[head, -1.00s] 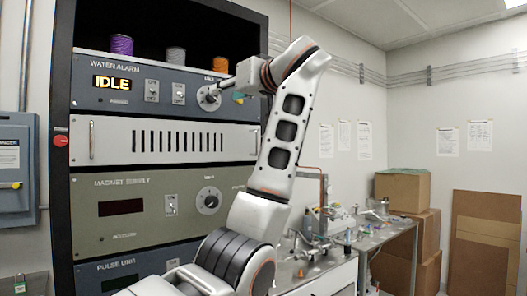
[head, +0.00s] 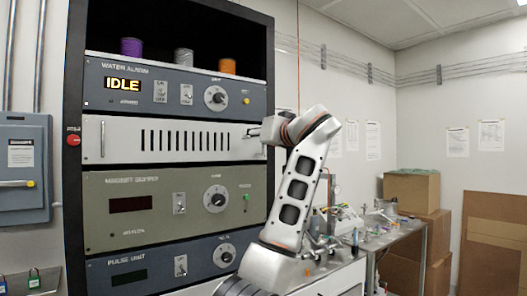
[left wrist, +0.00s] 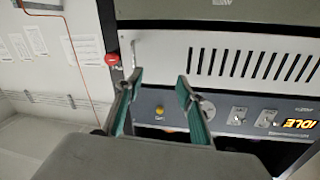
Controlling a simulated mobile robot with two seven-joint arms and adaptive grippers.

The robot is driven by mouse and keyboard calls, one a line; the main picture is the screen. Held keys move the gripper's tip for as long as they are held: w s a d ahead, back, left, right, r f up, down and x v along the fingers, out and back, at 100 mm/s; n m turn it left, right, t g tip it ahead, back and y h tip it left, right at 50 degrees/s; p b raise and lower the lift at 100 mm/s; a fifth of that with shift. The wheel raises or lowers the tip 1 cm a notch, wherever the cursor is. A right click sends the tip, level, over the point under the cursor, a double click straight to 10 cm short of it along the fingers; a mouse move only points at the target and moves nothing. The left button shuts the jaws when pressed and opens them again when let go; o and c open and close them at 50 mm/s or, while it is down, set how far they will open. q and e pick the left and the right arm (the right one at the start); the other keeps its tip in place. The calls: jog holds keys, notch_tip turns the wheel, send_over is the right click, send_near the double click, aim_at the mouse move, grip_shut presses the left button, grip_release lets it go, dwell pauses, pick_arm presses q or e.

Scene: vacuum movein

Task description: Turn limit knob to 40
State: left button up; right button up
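The top blue-grey WATER ALARM panel (head: 175,103) has a lit IDLE display (head: 122,84) and a round dial knob (head: 216,98) under a small blurred label. The knob's setting is too small to read. My left gripper (head: 255,133) is in front of the white vented panel, below and right of that knob, apart from it. In the left wrist view, which is upside down, my left gripper (left wrist: 159,82) has its two fingers spread with nothing between them. The knob (left wrist: 208,108) shows just right of the right finger there, partly covered. My right gripper is in neither view.
A yellow button (head: 246,101) sits right of the knob, and two toggle switches are left of it. The MAGNET SUPPLY panel (head: 150,225) below has a similar knob (head: 215,199). A cluttered bench (head: 345,270) and cardboard boxes (head: 412,193) stand to the right.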

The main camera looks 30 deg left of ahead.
pick_arm(q)
jog(key=shift+w+d+f+m+t, duration=0.15)
jog(key=shift+w+f, duration=0.2)
jog(key=shift+f, duration=0.2)
jog(key=shift+w+f+m+t, duration=0.1)
jog(key=shift+w+f+m, duration=0.15)
jog(key=shift+f, duration=0.35)
jog(key=shift+w+d+f+m+t, duration=0.1)
jog(key=shift+w+f, duration=0.3)
jog(key=shift+f, duration=0.15)
